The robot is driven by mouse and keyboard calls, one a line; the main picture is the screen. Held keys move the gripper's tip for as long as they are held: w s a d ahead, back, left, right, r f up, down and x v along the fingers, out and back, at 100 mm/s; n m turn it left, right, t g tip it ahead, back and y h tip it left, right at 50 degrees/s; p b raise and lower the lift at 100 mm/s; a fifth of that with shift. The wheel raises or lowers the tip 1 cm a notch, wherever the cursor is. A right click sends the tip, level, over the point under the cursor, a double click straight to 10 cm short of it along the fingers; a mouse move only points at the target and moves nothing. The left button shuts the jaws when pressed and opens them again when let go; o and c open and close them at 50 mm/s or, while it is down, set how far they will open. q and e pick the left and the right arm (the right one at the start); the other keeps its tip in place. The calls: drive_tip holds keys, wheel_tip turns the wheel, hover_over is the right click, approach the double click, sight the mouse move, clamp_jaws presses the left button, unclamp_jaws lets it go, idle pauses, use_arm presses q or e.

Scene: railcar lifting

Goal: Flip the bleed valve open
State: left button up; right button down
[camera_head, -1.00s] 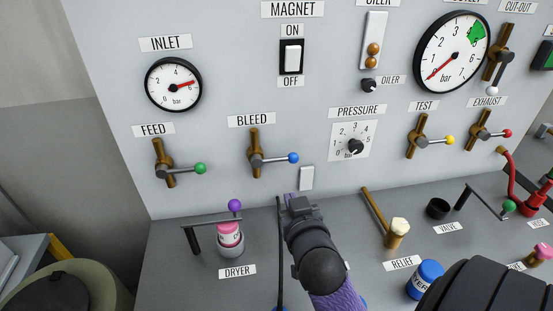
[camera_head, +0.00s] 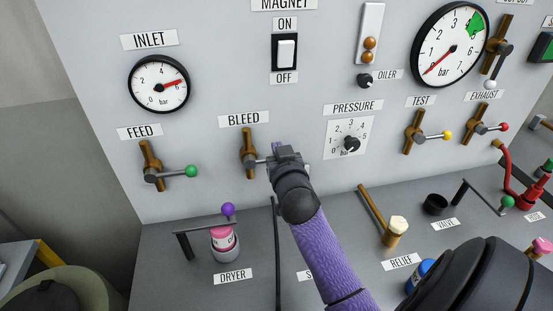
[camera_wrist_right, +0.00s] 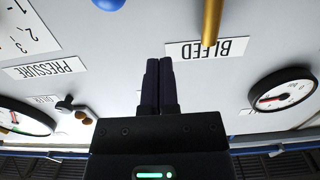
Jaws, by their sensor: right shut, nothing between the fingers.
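The bleed valve (camera_head: 248,152) is a brass-coloured upright body on the grey panel under the BLEED label, with a grey lever pointing right. My right gripper (camera_head: 277,149) is shut and empty, just right of the valve body and in front of the lever's end, hiding the blue knob in the head view. In the right wrist view, the closed fingers (camera_wrist_right: 159,62) point at the panel between the blue knob (camera_wrist_right: 108,4) and the brass body (camera_wrist_right: 212,24), apart from both in the picture. Whether the gripper touches the lever cannot be told. My left gripper is not in view.
The feed valve (camera_head: 150,165) with a green knob is to the left, and the pressure dial (camera_head: 351,143) to the right. The console below holds the dryer (camera_head: 224,244) with a purple-knobbed lever and the relief handle (camera_head: 395,232). A dark cable hangs below my right gripper.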

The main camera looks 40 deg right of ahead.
drive_tip(key=f, duration=0.1)
drive_tip(key=w+f+b, duration=0.1)
drive_tip(key=d+f, duration=0.1)
drive_tip(key=f, duration=0.1)
drive_tip(key=shift+w, duration=0.3)
drive_tip(key=shift+a, duration=0.1)
